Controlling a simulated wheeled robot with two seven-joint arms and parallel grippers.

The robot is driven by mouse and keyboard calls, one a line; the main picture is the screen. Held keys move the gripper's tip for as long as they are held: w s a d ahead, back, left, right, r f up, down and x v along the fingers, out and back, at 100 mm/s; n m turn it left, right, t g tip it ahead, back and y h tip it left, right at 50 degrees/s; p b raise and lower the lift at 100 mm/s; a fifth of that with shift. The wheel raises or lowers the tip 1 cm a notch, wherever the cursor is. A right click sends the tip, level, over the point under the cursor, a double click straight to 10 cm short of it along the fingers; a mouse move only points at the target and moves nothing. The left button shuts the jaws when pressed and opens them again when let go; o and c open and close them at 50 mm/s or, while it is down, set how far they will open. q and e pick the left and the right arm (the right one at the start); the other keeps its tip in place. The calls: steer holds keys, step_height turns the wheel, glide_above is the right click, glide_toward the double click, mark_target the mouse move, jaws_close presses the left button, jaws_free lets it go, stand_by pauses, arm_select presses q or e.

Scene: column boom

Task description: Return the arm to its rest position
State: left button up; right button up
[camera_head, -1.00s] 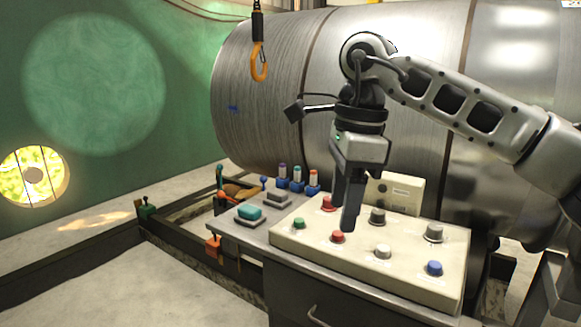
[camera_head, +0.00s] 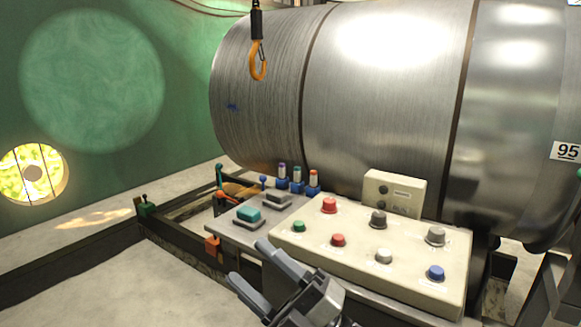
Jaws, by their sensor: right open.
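My right gripper (camera_head: 256,268) is low in the picture, in front of the control panel's near left edge. Its two grey fingers are spread apart and empty, pointing up and to the left. The rest of the right arm is cut off by the bottom edge. The cream control panel (camera_head: 318,252) carries green, red, grey, white and blue knobs or buttons on its sloped top. No finger appears to touch a button. My left gripper is not in view.
A large metal cylinder (camera_head: 385,95) fills the back. An orange hook (camera_head: 258,62) hangs in front of it. A small cream box (camera_head: 394,194) stands behind the panel. A teal-topped block (camera_head: 249,215) and several small bottles sit on the bench at left. The floor at lower left is clear.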

steer(key=d+f+m+t+h, duration=0.75)
steer(key=f+m+h, duration=0.3)
steer(key=m, duration=0.35)
steer(key=s+d+f+m+g+h, duration=0.4)
steer(key=s+d+f+m, duration=0.1)
steer(key=f, duration=0.4)
steer(key=s+d+f+m+g+h, duration=0.3)
steer(key=s+d+f+m+h, duration=0.1)
steer(key=s+f, duration=0.4)
steer(key=d+f+m, duration=0.1)
steer(key=m, duration=0.1)
steer(key=shift+d+f+m+g+p, duration=0.3)
steer(key=shift+g+p, duration=0.05)
